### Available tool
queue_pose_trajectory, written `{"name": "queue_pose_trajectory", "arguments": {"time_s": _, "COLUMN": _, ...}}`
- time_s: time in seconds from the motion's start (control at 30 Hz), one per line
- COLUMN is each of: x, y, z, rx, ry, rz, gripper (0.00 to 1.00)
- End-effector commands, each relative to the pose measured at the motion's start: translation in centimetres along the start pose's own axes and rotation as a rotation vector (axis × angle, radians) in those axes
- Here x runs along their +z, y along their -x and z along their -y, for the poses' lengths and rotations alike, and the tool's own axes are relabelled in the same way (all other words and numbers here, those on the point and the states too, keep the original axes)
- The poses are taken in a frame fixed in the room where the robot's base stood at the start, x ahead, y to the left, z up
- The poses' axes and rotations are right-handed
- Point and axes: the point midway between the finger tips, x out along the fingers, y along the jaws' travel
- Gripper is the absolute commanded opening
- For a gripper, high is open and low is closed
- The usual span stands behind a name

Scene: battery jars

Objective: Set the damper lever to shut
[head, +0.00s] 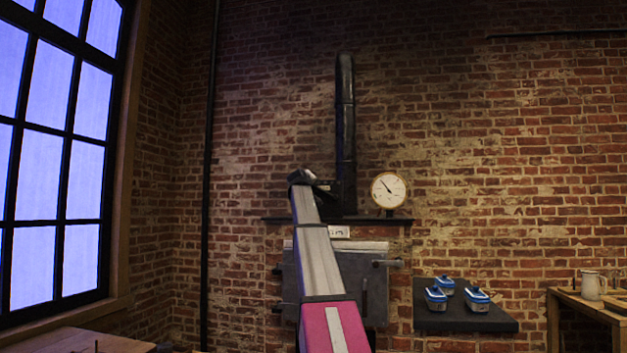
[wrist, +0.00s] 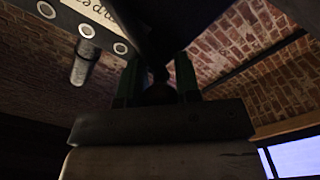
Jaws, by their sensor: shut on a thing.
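My gripper shows in the wrist view (wrist: 158,82), with two dark green fingers on either side of a dark knob-like piece, likely the damper lever (wrist: 159,75). The fingers are shut on it. In the head view my arm reaches up to the black stovepipe (head: 346,130), and its wrist end is beside the pipe's lower part. The lever is hidden there behind my wrist, so I cannot tell its setting. A white label plate (head: 338,231) sits below, partly covered by my arm. A lettered plate also shows in the wrist view (wrist: 95,10), with unreadable lettering.
The grey stove body (head: 374,292) is below, partly behind my arm. Blue-topped jars (head: 436,297) stand on a dark ledge (head: 432,322). A mug (head: 592,285) is at far right.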

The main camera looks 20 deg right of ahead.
Motion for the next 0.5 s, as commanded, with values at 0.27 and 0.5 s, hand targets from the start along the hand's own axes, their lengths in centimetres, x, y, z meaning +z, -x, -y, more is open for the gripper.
{"name": "queue_pose_trajectory", "arguments": {"time_s": 0.27, "x": 1.2, "y": 0.1, "z": 2.9, "rx": -0.002, "ry": 0.237, "rz": 0.000, "gripper": 0.00}}
{"name": "queue_pose_trajectory", "arguments": {"time_s": 0.5, "x": 2.2, "y": 0.1, "z": 4.4, "rx": -0.001, "ry": 0.386, "rz": 0.000, "gripper": 0.00}}
